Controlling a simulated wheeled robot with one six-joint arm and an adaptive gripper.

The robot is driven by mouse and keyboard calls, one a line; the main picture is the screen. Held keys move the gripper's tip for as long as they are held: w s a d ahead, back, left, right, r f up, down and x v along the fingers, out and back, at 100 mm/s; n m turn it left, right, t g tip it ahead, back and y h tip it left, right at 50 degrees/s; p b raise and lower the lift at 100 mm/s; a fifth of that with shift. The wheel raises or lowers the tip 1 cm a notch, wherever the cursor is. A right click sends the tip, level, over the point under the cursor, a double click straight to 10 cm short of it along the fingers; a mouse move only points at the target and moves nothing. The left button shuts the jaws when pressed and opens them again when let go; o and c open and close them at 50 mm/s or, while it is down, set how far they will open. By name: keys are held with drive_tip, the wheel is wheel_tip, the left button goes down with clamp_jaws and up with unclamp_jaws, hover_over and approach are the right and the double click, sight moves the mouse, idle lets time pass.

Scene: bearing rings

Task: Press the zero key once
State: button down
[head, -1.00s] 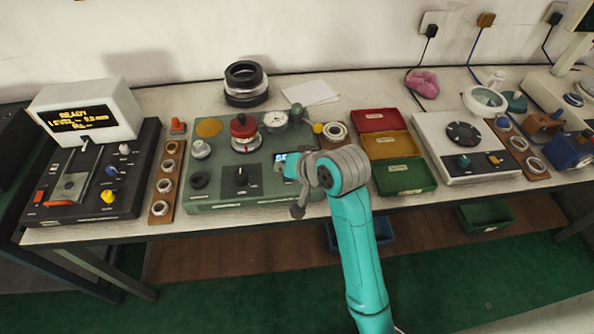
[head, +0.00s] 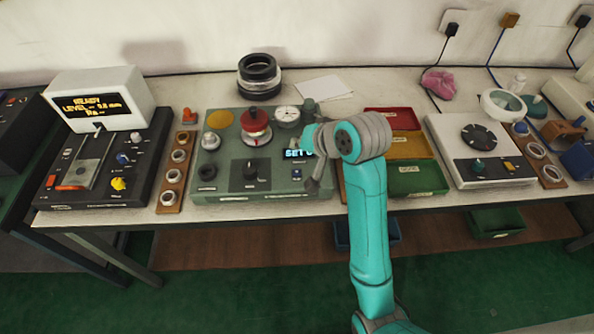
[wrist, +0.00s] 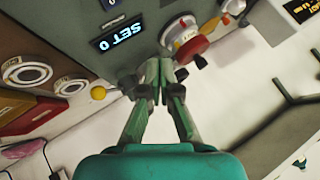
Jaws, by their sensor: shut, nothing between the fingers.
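The grey-green gauge station (head: 222,178) is left of my arm in the head view. Its lit display (head: 298,153) reads "SET" plus a partly covered character; in the wrist view the display (wrist: 117,34) appears inverted and reads "SET 0". A small blue key (head: 297,173) sits below the display in the head view; its label is too small to read.
A red-topped knob (head: 254,120) and a black knob (head: 250,170) stand on the station. Red, yellow and green bins (head: 418,180) lie right of my arm. Stacked dark rings (head: 259,75) stand behind. Free table surrounds the white paper (head: 323,87).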

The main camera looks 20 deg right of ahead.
sight(299, 173)
drive_tip(key=shift+f, duration=3.85)
drive_tip(key=shift+f, duration=0.2)
drive_tip(key=shift+f, duration=0.25)
drive_tip(key=shift+f, duration=0.3)
drive_tip(key=shift+r, duration=0.75)
drive_tip(key=shift+r, duration=0.1)
drive_tip(key=shift+r, duration=2.4)
